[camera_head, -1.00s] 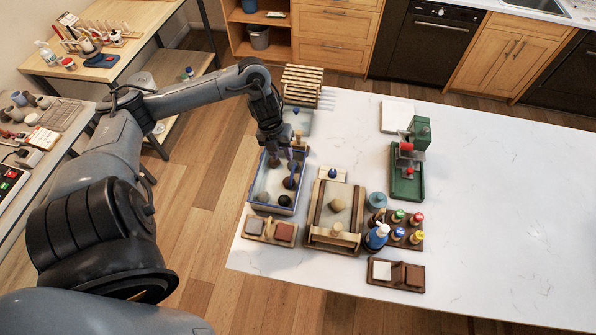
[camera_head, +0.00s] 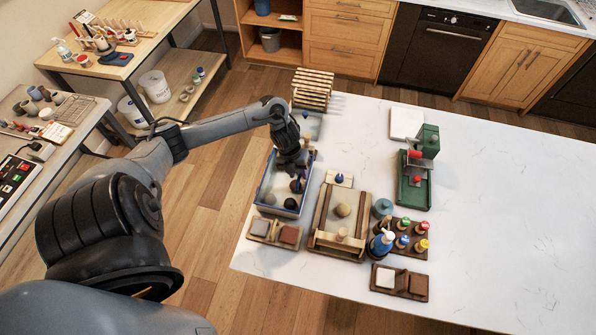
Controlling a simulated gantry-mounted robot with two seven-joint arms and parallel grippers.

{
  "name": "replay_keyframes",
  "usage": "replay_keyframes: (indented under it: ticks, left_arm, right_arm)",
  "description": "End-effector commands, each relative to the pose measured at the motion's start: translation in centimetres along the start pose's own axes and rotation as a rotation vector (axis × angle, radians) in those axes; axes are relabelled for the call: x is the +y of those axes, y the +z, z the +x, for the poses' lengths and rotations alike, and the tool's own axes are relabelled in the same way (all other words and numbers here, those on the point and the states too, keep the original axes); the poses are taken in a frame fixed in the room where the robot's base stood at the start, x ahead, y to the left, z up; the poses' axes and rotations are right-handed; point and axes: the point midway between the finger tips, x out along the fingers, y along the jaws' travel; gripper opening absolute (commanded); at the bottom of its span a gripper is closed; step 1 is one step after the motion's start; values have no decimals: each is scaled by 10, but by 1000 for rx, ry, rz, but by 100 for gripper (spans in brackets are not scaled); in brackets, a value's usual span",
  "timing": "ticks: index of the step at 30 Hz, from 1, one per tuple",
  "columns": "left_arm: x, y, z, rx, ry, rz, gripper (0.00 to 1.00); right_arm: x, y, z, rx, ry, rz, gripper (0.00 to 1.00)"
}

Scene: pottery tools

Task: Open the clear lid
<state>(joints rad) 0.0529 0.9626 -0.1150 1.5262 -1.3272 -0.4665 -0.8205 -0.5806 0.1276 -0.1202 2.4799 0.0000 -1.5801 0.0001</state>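A clear-walled bin with a blue rim (camera_head: 291,212) stands near the left edge of the white table, with several dark and pale balls (camera_head: 269,198) inside. I cannot make out whether a clear lid covers it. My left gripper (camera_head: 299,171) points down at the far half of the bin, at or just above its top. Its fingertips are too small and dark to tell their opening or any contact. A pale translucent panel (camera_head: 313,127) lies behind the bin, partly hidden by my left wrist. My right gripper is out of view.
A wooden tray (camera_head: 322,241) stands close to the right of the bin. A block holder (camera_head: 261,228) is in front. A slatted wooden rack (camera_head: 312,84) is behind. A green press (camera_head: 415,190) and bottle stand (camera_head: 409,251) are further right. The table's right side is clear.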

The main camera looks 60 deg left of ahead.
Motion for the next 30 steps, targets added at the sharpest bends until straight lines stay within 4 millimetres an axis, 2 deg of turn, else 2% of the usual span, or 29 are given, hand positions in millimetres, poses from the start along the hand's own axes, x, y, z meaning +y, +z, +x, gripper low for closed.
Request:
replay_keyframes:
  ticks: [8,16,30]
  left_arm:
    - [0,0,1,0,0,0,38]
    - [0,0,1,0,0,0,0]
    - [-4,-2,0,1,-12,4,0]
  right_arm:
    - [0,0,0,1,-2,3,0]
    - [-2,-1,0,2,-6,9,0]
    - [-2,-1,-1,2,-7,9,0]
